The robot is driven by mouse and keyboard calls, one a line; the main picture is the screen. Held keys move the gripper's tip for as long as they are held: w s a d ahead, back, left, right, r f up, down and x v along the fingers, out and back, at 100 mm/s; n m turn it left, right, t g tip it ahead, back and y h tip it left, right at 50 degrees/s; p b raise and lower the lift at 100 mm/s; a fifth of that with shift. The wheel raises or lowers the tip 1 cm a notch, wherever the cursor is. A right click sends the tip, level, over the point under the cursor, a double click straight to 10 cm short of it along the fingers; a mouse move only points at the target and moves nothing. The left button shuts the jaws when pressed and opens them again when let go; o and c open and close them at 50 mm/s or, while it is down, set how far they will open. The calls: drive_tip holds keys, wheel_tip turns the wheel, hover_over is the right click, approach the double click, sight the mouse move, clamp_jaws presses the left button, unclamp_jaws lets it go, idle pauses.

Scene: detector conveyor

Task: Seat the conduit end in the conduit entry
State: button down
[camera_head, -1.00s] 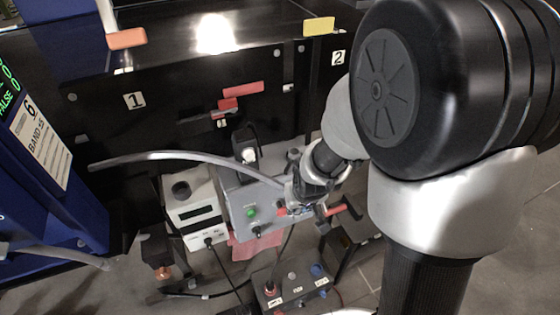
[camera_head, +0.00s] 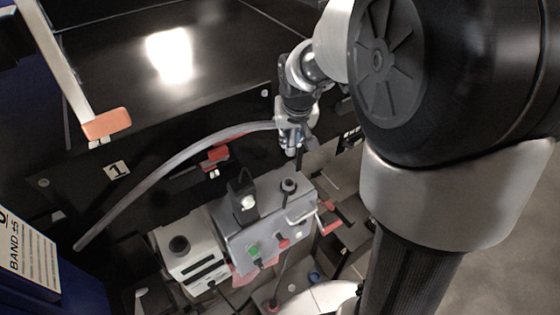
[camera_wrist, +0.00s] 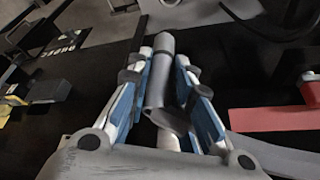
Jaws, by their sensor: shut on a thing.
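My gripper (camera_head: 290,132) is shut on the grey conduit (camera_head: 178,165) near its end. The conduit arches away to the lower left. Its end (camera_head: 291,151) points down and hangs above the grey box (camera_head: 262,222), apart from it. In the wrist view the conduit end (camera_wrist: 163,62) lies between the blue-padded fingers (camera_wrist: 165,85) and sticks out past them. A black round fitting (camera_head: 288,186) on top of the grey box, below the conduit end, looks like the conduit entry. I cannot make out its opening, and cannot tell it in the wrist view.
A black upright part (camera_head: 242,197) stands on the grey box, left of the fitting. A white box (camera_head: 190,255) is beside it. Red handles (camera_head: 327,215) stick out at the right. A dark panel marked 1 (camera_head: 117,170) is behind. The wrist view shows a red block (camera_wrist: 268,119).

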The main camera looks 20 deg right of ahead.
wheel_tip(320, 180, down, 16)
drive_tip(key=b, duration=0.4)
drive_tip(key=shift+w+a+f, duration=0.1)
drive_tip(key=shift+f, duration=0.15)
drive_tip(key=shift+r, duration=0.1)
drive_tip(key=c, duration=1.9)
unclamp_jaws()
drive_tip(key=shift+f, duration=0.2)
drive_tip(key=o, duration=0.5)
drive_tip(key=shift+c, duration=0.2)
drive_tip(key=shift+r, duration=0.1)
